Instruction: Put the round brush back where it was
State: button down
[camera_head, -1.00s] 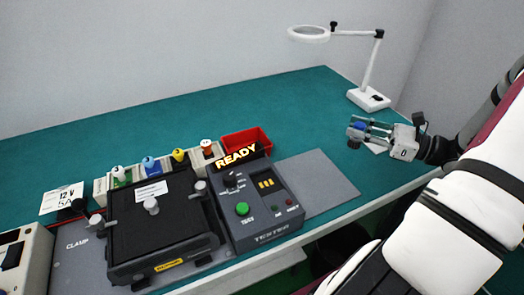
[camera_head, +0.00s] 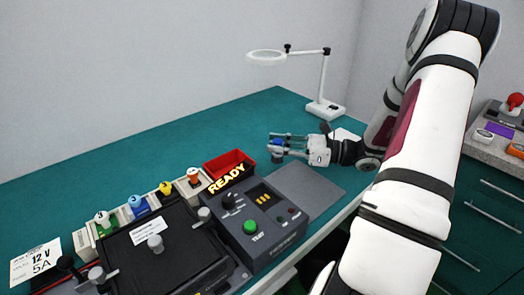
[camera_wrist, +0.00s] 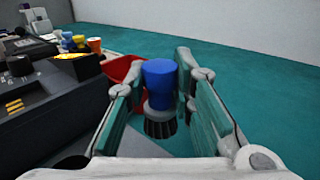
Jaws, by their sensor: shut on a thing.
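The round brush has a blue knob, a pale collar and dark bristles; it shows upright between my fingers in the wrist view (camera_wrist: 159,82). In the head view the brush (camera_head: 276,147) is small, at the tips of my gripper (camera_head: 278,146). My gripper (camera_wrist: 155,95) is shut on it and holds it over the bench, right of the red bin. I cannot tell the exact height of the bristles above the surface.
The red bin (camera_head: 228,164) stands behind the tester (camera_head: 262,222). A grey mat (camera_head: 318,188) lies right of the tester. Several colored-top holders line up behind the black clamp fixture (camera_head: 150,255). A magnifier lamp (camera_head: 325,108) stands at the back right. The green bench (camera_head: 130,150) behind is clear.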

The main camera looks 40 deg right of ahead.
jog(key=w, duration=0.5)
jog(key=shift+a+f, duration=0.2)
jog(key=shift+a, duration=0.15)
jog(key=f, duration=0.3)
jog(key=shift+w+b, duration=0.3)
jog(key=shift+w, duration=0.05)
jog(key=shift+f, duration=0.3)
jog(key=shift+f, duration=0.15)
jog(key=c, duration=1.4)
grip_release()
jog(key=shift+o, duration=0.2)
